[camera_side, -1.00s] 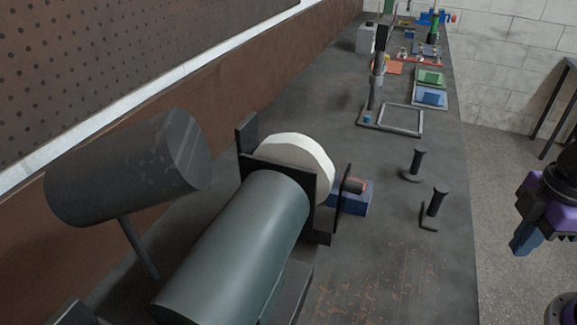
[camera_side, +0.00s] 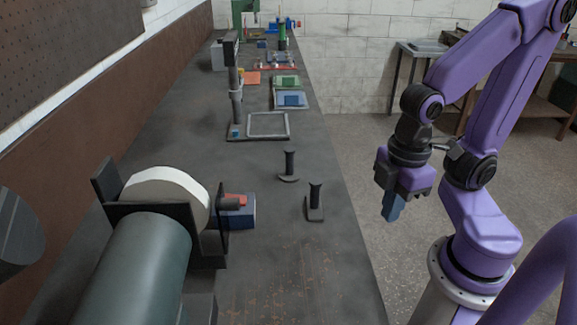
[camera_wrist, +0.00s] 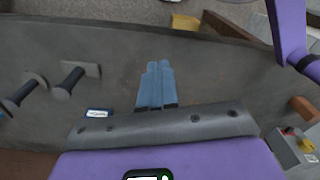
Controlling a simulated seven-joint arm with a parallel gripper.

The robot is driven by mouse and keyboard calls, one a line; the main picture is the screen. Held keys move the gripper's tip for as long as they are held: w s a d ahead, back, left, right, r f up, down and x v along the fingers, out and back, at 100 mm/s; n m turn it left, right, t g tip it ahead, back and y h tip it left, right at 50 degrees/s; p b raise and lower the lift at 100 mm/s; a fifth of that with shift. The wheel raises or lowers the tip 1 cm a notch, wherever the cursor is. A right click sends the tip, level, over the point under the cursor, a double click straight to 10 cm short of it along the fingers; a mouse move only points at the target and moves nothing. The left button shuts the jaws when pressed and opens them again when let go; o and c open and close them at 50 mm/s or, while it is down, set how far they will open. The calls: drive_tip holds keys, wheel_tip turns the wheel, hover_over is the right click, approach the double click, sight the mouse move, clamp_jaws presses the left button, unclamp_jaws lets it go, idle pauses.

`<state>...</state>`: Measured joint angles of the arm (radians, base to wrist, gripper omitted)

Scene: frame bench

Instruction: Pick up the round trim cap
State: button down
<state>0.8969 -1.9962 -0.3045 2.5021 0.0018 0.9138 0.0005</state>
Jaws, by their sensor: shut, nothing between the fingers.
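I cannot make out a round trim cap for certain in either view. My gripper (camera_side: 391,208) hangs fingers down beyond the right edge of the bench (camera_side: 265,255) in the side view, clear of everything on it. In the wrist view my gripper (camera_wrist: 159,66) shows its two blue fingers pressed together, with nothing between them.
Two dark upright posts (camera_side: 289,165) (camera_side: 315,200) stand near the bench's right edge. A machine with a pale wheel (camera_side: 170,190) and green body (camera_side: 140,270) fills the lower left. A square frame stand (camera_side: 268,137) and trays (camera_side: 291,100) lie farther back.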

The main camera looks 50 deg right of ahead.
drive_tip(key=c, duration=0.8)
unclamp_jaws()
drive_tip(key=shift+c, duration=0.2)
drive_tip(key=w+a+r+n, duration=0.2)
drive_tip(key=w, duration=0.7)
drive_tip(key=r+n, duration=0.2)
drive_tip(key=n, duration=0.4)
hover_over(290, 149)
wheel_tip(290, 149, down, 11)
drive_tip(key=shift+s+f, duration=0.1)
drive_tip(key=shift+f, duration=0.05)
drive_tip(key=shift+w+f, duration=0.15)
drive_tip(key=shift+f, duration=1.3)
drive_tip(key=shift+w+f, duration=0.1)
drive_tip(key=shift+f, duration=1.3)
